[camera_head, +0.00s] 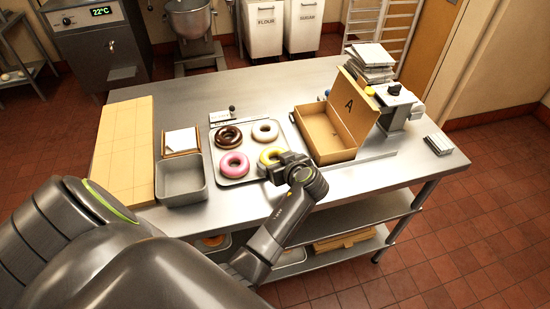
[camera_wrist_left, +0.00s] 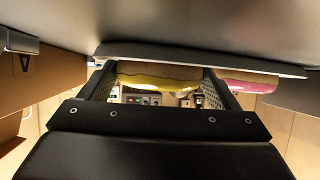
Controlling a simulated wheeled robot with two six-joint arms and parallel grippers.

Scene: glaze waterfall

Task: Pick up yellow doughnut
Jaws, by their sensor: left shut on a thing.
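The yellow doughnut (camera_head: 270,156) is at the near right of a grey tray (camera_head: 238,179) on the steel table, partly hidden by my left gripper. My left gripper (camera_head: 276,166) reaches in from the near right side and is shut on it. In the left wrist view the yellow doughnut (camera_wrist_left: 158,78) sits between the two fingers (camera_wrist_left: 158,90), with the tray surface beside it. I cannot tell whether it is lifted off the tray. My right gripper is not in view.
A pink doughnut (camera_head: 234,164), a chocolate doughnut (camera_head: 228,137) and a white doughnut (camera_head: 265,131) share the tray. An open cardboard box (camera_head: 325,139) marked A stands to the right. A grey bin (camera_head: 181,181) and a wooden board (camera_head: 123,150) are to the left.

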